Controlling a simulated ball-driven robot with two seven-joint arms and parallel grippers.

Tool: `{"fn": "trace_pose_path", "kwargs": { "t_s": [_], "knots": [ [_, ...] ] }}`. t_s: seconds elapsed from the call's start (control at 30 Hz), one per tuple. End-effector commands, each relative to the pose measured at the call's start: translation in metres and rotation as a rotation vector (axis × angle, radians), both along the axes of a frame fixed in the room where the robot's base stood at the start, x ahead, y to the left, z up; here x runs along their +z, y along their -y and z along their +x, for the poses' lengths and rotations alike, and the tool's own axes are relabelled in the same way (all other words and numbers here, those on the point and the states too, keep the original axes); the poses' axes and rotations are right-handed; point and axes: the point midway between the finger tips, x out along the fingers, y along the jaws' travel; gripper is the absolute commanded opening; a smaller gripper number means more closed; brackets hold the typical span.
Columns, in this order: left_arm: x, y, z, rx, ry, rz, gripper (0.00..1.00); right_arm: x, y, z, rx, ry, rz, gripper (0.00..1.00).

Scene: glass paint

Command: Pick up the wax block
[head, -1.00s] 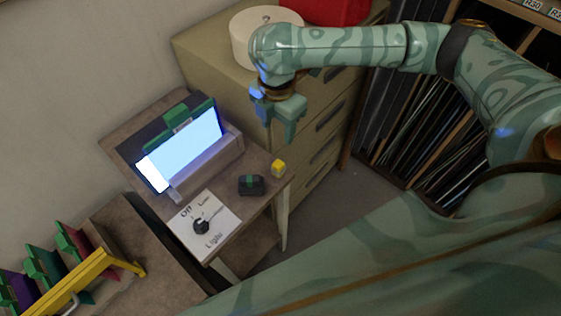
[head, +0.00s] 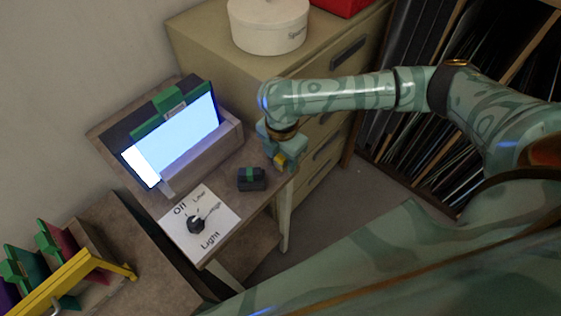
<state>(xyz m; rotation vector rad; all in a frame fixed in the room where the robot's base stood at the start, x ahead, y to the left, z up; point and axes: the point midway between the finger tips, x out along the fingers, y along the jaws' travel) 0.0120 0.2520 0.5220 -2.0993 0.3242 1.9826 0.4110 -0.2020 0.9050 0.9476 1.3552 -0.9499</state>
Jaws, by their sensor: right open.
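The wax block, a small yellow cube (head: 279,160), is at the right edge of the small brown table (head: 228,222), partly hidden by my right gripper. My right gripper (head: 277,157) reaches down over it from above, with its fingers around or just beside the block. The fingers are open; whether they touch the block cannot be told. My left gripper is not in view.
A dark block with a green band (head: 251,179) lies just left of the gripper. A lit panel in a wooden holder (head: 204,153) and a light switch plate (head: 199,224) are on the table. A drawer cabinet (head: 205,50) with a round box (head: 268,26) stands behind.

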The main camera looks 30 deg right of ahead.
Motion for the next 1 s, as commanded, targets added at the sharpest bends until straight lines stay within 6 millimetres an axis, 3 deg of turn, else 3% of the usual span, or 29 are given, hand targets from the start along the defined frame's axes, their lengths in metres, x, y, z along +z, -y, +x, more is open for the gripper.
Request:
{"fn": "trace_pose_path", "kwargs": {
  "t_s": [0.17,0.33,0.73,0.93,1.0],
  "knots": [
    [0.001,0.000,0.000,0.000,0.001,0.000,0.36,0.001,0.000,0.000,0.001,0.002,0.001,0.51],
    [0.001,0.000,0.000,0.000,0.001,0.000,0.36,0.001,0.000,0.000,0.000,0.001,0.000,0.04],
    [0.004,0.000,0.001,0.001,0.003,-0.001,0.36,0.007,0.000,0.000,0.000,0.002,0.001,0.02],
    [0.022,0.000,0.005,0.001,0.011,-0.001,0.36,0.039,0.000,0.001,0.000,0.005,0.001,0.02],
    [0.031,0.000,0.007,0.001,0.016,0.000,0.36,0.053,-0.006,-0.010,0.004,0.004,0.003,0.02]
  ]
}}
